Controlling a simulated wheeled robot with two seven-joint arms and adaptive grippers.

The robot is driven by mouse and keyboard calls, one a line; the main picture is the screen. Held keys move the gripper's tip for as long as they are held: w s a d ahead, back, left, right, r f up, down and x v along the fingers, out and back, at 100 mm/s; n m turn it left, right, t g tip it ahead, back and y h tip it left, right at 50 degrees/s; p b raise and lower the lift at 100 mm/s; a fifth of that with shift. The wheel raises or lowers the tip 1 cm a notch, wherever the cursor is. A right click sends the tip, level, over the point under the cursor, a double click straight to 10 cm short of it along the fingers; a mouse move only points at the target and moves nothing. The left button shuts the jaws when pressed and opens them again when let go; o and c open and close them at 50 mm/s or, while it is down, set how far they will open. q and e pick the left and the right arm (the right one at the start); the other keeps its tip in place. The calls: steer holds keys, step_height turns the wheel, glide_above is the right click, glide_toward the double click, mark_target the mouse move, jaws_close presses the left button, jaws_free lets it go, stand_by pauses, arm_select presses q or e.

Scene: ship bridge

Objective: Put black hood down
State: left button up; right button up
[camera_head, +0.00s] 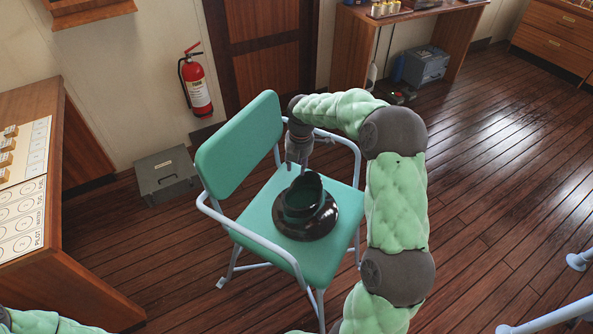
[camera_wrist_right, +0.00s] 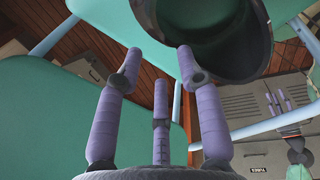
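The black hood (camera_head: 304,205) is a dark, glossy, round piece with a wide flange and an open cup, and rests on the green seat of a chair. Its dark open mouth (camera_wrist_right: 215,35) fills the top of the right wrist view. My right gripper (camera_head: 298,152) is just behind and above the hood, pointing down. In the right wrist view its purple fingers (camera_wrist_right: 158,65) are spread with nothing between them; one fingertip is close to the hood's rim, and I cannot tell if it touches. My left gripper (camera_wrist_right: 279,100) shows small in that view, fingers apart and empty.
The green chair (camera_head: 262,225) has pale metal armrests around the seat. A grey toolbox (camera_head: 167,175) stands on the floor behind it, and a red extinguisher (camera_head: 196,82) hangs on the wall. A wooden console (camera_head: 60,290) is at left. Floor at right is mostly clear.

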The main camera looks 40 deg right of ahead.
steer(key=shift+s+r+p, duration=0.2)
steer(key=shift+r+p, duration=0.25)
steer(key=shift+r, duration=1.7)
